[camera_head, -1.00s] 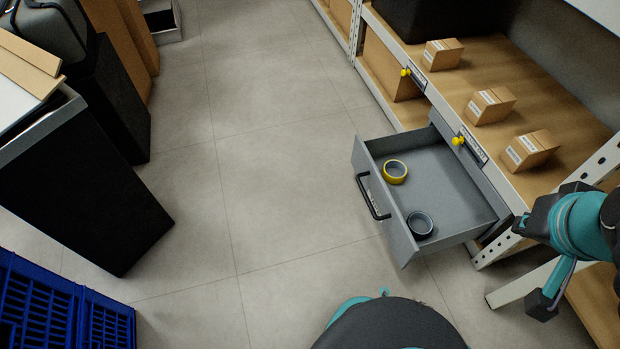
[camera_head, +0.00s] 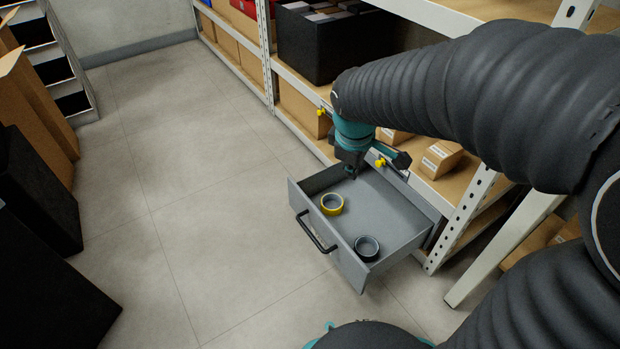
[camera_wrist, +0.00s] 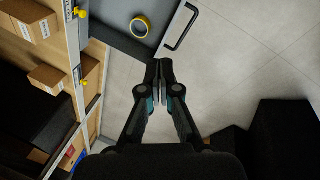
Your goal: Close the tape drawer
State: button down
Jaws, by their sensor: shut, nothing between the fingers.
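The tape drawer (camera_head: 385,215) is a grey drawer pulled out from the shelf. Its black handle (camera_head: 317,232) is on the front panel. A yellow tape roll (camera_head: 332,204) and a dark tape roll (camera_head: 367,247) lie inside. My gripper (camera_head: 350,174) is shut and empty, over the drawer's far side in the head view. In the wrist view my gripper (camera_wrist: 161,66) points down beside the drawer's side, with the handle (camera_wrist: 181,27) ahead to the right and the yellow roll (camera_wrist: 140,26) ahead. I cannot tell its height above the drawer.
The shelf rack (camera_head: 462,205) with small cardboard boxes (camera_head: 441,158) and yellow knobs (camera_head: 381,162) stands to the right. A large black bin (camera_head: 322,45) sits on the shelf behind. The floor (camera_head: 195,215) in front of the drawer is clear. Dark containers (camera_head: 40,200) stand at left.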

jog(key=w+a+f+n+g, duration=0.1)
jog(key=w+a+f+n, duration=0.6)
jog(key=f, duration=0.3)
jog(key=n+h+p, duration=0.1)
jog(key=n+h, duration=0.1)
jog(key=n, duration=0.4)
send_near(302, 225)
jog(key=b+x, duration=0.1)
jog(key=x, duration=0.4)
jog(key=shift+w+d+r+b, duration=0.1)
jog(key=shift+w+d+b, duration=0.05)
jog(key=shift+b, duration=0.25)
jog(key=shift+w+d+r, duration=0.15)
jog(key=shift+w+d, duration=0.4)
jog(key=shift+d, duration=0.3)
jog(key=shift+w+d+r, duration=0.1)
jog(key=shift+w+d, duration=0.5)
jog(key=shift+d, duration=0.2)
